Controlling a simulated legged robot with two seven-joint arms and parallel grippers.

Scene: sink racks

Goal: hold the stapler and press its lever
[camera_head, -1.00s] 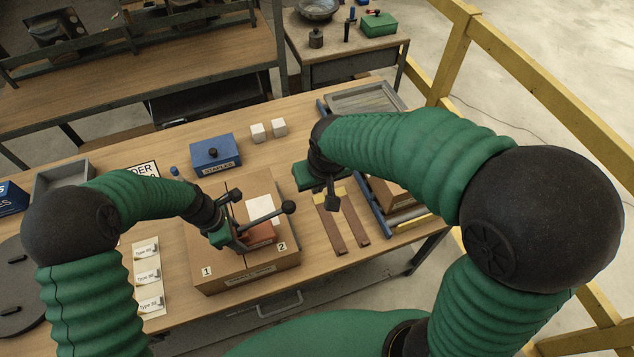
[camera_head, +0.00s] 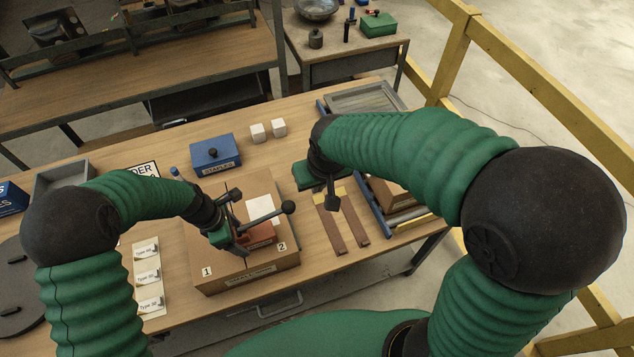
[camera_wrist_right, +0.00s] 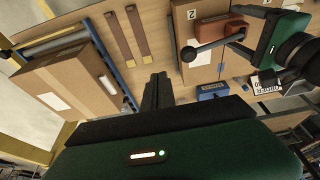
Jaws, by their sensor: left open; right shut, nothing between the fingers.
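The red-brown stapler (camera_head: 260,235) sits on the cardboard box (camera_head: 212,245), near the label 2. Its lever (camera_head: 265,217) slants up to a black ball knob (camera_head: 288,207); the stapler also shows in the right wrist view (camera_wrist_right: 224,28). My left gripper (camera_head: 238,222) is open at the stapler's left end, with its fingers on either side; contact cannot be told. My right gripper (camera_head: 332,199) is shut and empty, to the right of the knob and apart from it. Its shut fingers (camera_wrist_right: 157,91) also show in the right wrist view.
Type cards (camera_head: 147,275) lie at left. A yellow railing (camera_head: 560,90) stands at right.

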